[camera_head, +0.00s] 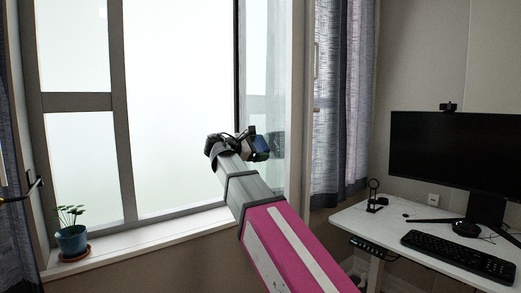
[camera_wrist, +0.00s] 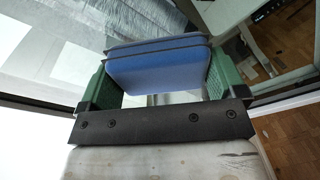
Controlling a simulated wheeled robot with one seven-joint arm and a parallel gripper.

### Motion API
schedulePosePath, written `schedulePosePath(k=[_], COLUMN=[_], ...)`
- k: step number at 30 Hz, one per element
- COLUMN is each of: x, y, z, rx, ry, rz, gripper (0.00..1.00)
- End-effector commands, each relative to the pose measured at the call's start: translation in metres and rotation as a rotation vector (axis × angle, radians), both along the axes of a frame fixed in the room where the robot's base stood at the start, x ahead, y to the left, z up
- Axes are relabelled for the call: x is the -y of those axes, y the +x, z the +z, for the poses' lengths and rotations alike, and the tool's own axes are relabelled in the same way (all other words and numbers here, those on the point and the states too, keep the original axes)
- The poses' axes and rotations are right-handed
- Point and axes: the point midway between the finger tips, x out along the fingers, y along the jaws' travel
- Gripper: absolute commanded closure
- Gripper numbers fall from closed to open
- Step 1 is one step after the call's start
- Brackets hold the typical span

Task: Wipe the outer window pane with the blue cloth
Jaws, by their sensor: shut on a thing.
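The blue cloth (camera_wrist: 158,72) looks like a folded block with dark seams in the wrist view. My gripper (camera_wrist: 158,80) is shut on it, with a green finger against each side. In the head view my gripper (camera_head: 260,148) and a bit of the cloth (camera_head: 263,144) show at the end of my outstretched arm, in front of the window's right part. The large bright window pane (camera_head: 180,110) fills the middle left. A narrower glass pane (camera_head: 265,75) stands to its right, behind the gripper. I cannot tell whether the cloth touches glass.
A potted plant (camera_head: 71,240) stands on the left of the window sill (camera_head: 150,235). A grey curtain (camera_head: 342,100) hangs right of the window. A white desk (camera_head: 400,225) with a monitor (camera_head: 455,155) and keyboard (camera_head: 458,255) stands at the right.

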Motion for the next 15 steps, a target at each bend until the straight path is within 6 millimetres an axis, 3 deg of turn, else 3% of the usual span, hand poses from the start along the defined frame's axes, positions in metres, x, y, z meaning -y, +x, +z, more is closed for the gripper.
schedulePosePath(k=[15], x=[-0.013], y=[0.031], z=[0.001], rx=[0.0], ry=[0.0], rz=[0.0], gripper=[0.29])
